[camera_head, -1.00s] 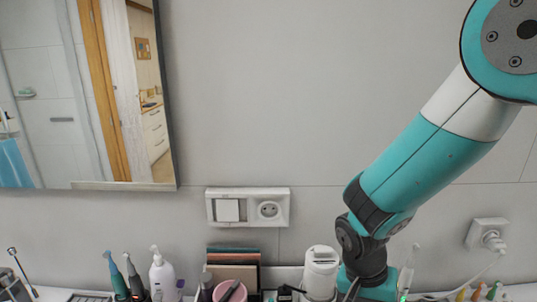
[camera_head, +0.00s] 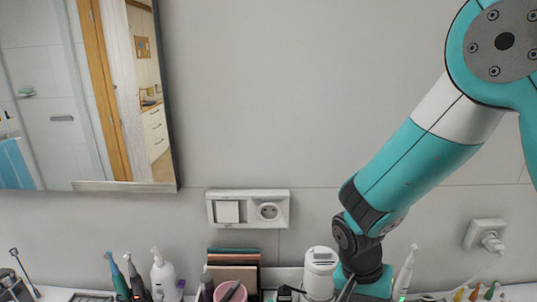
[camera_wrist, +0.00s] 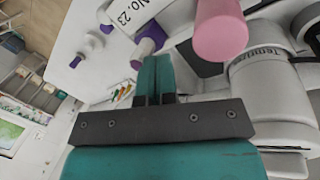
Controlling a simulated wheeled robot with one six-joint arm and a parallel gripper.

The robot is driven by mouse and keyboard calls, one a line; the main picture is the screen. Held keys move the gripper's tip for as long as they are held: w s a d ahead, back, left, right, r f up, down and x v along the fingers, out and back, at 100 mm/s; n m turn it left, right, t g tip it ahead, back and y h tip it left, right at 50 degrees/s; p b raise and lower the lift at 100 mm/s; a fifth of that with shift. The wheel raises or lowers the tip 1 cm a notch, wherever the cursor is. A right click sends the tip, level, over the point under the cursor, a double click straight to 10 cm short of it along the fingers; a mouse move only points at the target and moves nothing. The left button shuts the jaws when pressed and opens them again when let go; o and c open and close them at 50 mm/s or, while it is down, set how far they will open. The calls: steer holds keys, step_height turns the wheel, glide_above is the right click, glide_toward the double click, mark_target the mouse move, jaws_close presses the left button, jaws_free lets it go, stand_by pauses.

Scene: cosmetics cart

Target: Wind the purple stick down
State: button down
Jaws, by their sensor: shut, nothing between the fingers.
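My gripper (camera_wrist: 155,78) shows in the wrist view with its teal fingers together and nothing between them. In the head view only my wrist shows clearly at the bottom; the fingertips are hard to make out. A white piece with a purple end (camera_wrist: 140,64) lies close by the fingertips in the wrist view; I cannot tell whether they touch. Further left are a purple piece (camera_wrist: 75,61) and another small purple piece (camera_wrist: 106,28). I cannot tell for sure which is the purple stick, or how far it is wound out.
A pink cylinder (camera_wrist: 220,32) is near the fingers at the upper right, by a white item marked "No. 23" (camera_wrist: 130,14). A white container (camera_wrist: 270,95) stands on the right. In the head view, bottles, including a white pump bottle (camera_head: 163,278), line the wall.

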steer(key=p+v, duration=0.1)
steer(key=v, duration=0.1)
steer(key=p+v, duration=0.2)
steer(key=d+p+v, duration=0.1)
steer(key=p, duration=0.1)
steer(key=shift+s+r, duration=0.3)
steer(key=shift+r, duration=0.25)
steer(key=f+b, duration=0.4)
steer(key=b, duration=0.1)
steer(key=a+f+b, duration=0.1)
steer(key=f+b, duration=0.1)
steer(key=shift+s+b, duration=0.35)
steer(key=shift+b, duration=0.05)
steer(key=shift+s+d, duration=0.25)
steer(key=shift+d, duration=0.3)
stand_by(0.9)
